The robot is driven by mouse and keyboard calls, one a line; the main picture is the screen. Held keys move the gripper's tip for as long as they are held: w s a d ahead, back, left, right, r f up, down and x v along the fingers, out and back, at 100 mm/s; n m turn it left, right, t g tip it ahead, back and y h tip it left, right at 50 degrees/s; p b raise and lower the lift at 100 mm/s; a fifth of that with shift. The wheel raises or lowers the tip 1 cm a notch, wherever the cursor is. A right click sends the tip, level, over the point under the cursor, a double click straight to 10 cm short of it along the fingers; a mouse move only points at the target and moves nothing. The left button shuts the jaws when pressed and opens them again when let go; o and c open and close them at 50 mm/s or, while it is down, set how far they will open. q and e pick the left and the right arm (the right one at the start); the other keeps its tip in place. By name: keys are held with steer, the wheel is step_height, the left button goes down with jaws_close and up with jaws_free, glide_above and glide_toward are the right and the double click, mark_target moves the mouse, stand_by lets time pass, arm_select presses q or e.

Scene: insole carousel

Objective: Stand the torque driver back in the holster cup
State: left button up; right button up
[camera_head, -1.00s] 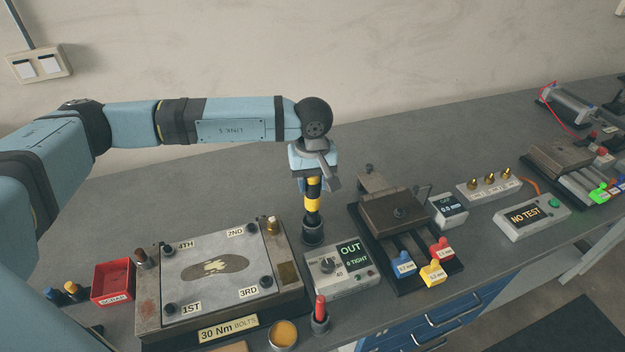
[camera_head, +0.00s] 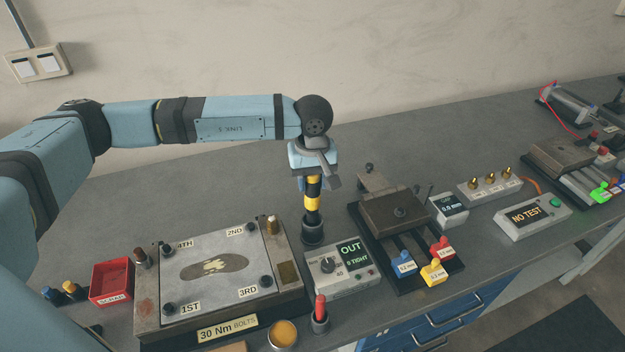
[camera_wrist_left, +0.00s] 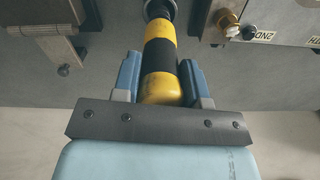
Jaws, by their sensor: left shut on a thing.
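The torque driver (camera_head: 314,191) has yellow and black bands and stands upright in the head view. Its lower end is at the dark round holster cup (camera_head: 312,231), behind the small control box; I cannot tell how deep it sits. My left gripper (camera_head: 314,172) is above the cup and shut on the driver's upper part. In the left wrist view the driver (camera_wrist_left: 160,55) lies between the two blue fingers (camera_wrist_left: 160,80), and the cup (camera_wrist_left: 158,8) shows at the top edge. My right gripper is not in view.
The 30 Nm bolt plate (camera_head: 190,318) lies left of the cup. A control box reading OUT (camera_head: 345,283) is in front. A dark clamp fixture (camera_head: 395,212) with coloured levers stands close on the right. A red scrap bin (camera_head: 112,282) is at the left. The bench behind is clear.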

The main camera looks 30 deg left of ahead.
mark_target(312, 201)
arm_select(q)
steer(key=shift+b, duration=0.35)
stand_by(0.6)
stand_by(0.5)
steer(key=shift+f+b, duration=1.4)
steer(key=shift+f, duration=0.1)
steer(key=shift+f+b, duration=1.65)
steer(key=shift+f, duration=0.2)
steer(key=o, duration=1.1)
